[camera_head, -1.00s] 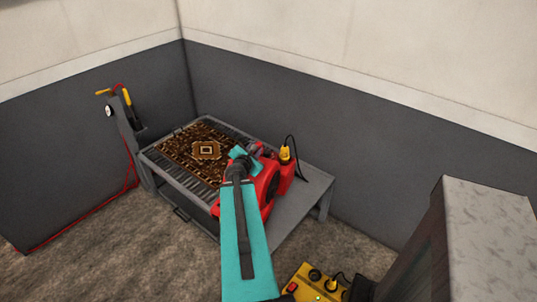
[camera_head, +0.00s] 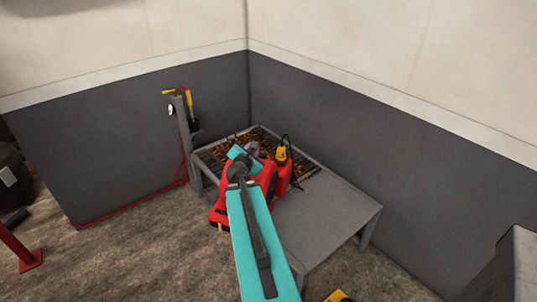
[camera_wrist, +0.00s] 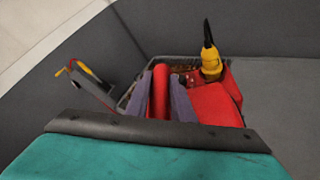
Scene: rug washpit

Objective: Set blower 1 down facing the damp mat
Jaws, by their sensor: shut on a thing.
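Blower 1 (camera_head: 268,181) is a red housing held up in front of the grating table in the head view; its red body (camera_wrist: 217,103) fills the middle right of the wrist view. My gripper (camera_wrist: 168,95) is shut on its red handle bar, with one grey finger on each side. A yellow plug (camera_head: 281,154) with a black cable sits on the blower's right side. The patterned brown damp mat (camera_head: 267,142) lies on the slatted part of the table, mostly hidden behind the blower and my arm. I cannot tell whether the blower touches anything below.
The table's plain grey plate (camera_head: 325,208) on the right is bare. A grey post (camera_head: 184,120) with a gauge, yellow handle and red hose stands at the left. Dark walls close the corner behind. A yellow box (camera_head: 338,296) shows at the bottom edge.

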